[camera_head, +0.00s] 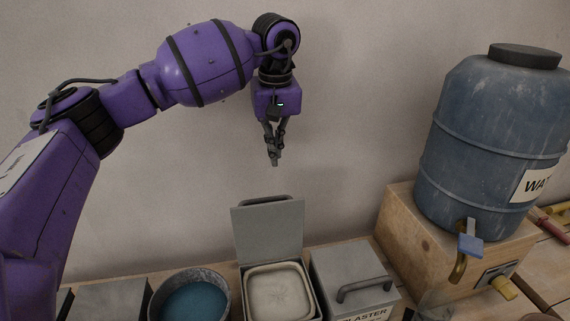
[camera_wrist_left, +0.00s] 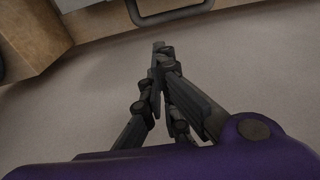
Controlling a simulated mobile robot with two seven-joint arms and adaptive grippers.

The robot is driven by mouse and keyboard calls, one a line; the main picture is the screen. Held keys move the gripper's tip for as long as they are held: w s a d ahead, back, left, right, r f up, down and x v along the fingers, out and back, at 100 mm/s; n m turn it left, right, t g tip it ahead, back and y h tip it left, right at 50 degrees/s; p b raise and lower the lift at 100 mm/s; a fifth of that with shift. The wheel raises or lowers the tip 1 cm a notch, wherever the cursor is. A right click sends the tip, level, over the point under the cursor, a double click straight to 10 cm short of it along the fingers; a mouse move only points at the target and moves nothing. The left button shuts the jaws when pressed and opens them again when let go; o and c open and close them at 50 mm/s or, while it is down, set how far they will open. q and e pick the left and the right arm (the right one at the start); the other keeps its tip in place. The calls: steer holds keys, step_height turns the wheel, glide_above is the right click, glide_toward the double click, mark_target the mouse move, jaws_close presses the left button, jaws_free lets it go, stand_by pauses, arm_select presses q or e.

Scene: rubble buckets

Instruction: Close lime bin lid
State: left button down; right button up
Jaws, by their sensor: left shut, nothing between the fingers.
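The lime bin (camera_head: 279,293) stands on the bench with pale powder in it; no label on it is readable. Its grey lid (camera_head: 268,232) stands open and upright at the back, with a handle along its top edge. My left gripper (camera_head: 275,162) is shut and empty, pointing down above the raised lid and apart from it. In the left wrist view its fingertips (camera_wrist_left: 158,46) are together. A dark handle (camera_wrist_left: 168,16) shows beyond them; I cannot tell which lid it belongs to. My right gripper is not in view.
A closed bin marked plaster (camera_head: 345,270) is right of the lime bin. A bucket of blue liquid (camera_head: 192,298) is at its left. A blue water barrel (camera_head: 490,140) stands on a wooden box (camera_head: 405,225) at the right. The wall behind is bare.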

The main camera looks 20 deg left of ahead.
arm_select(q)
step_height(320, 180, down, 10)
steer(key=shift+w+a+r+p, duration=0.15)
steer(key=shift+a+r+p, duration=0.1)
steer(key=shift+a+p, duration=0.15)
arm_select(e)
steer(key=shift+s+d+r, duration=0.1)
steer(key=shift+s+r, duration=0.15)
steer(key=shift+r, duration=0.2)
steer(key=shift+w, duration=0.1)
arm_select(q)
steer(key=shift+r, duration=0.1)
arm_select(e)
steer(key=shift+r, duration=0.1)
